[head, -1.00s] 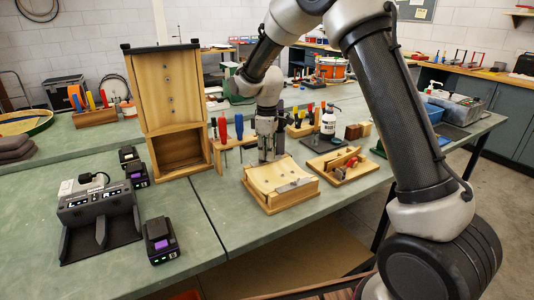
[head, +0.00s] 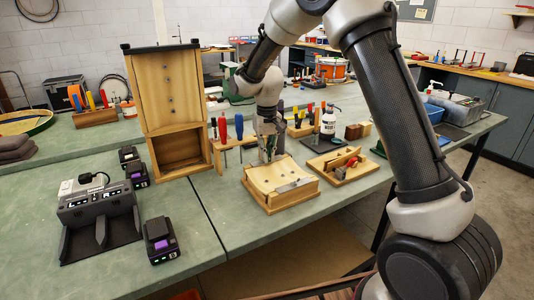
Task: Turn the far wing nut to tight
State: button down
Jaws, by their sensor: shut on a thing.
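A wooden fixture (head: 282,202) with a pale curved top lies on the green bench. A metal piece (head: 296,185) lies across its front right part. My gripper (head: 268,160) points down at the fixture's far edge, with its fingertips at or just above the top surface. The far wing nut is not visible; it is too small or hidden by the fingers. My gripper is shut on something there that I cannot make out.
A tall wooden panel stand (head: 166,92) and a rack of screwdrivers (head: 232,142) stand left of my gripper. The bench (head: 215,235) is clear in front of the fixture.

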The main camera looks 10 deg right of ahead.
jog(key=m, duration=0.6)
jog(key=shift+w+m, duration=0.1)
jog(key=shift+m, duration=0.2)
jog(key=m, duration=0.6)
jog(key=shift+r, duration=0.1)
jog(key=m, duration=0.4)
jog(key=shift+m, duration=2.2)
jog(key=c, duration=1.5)
grip_release()
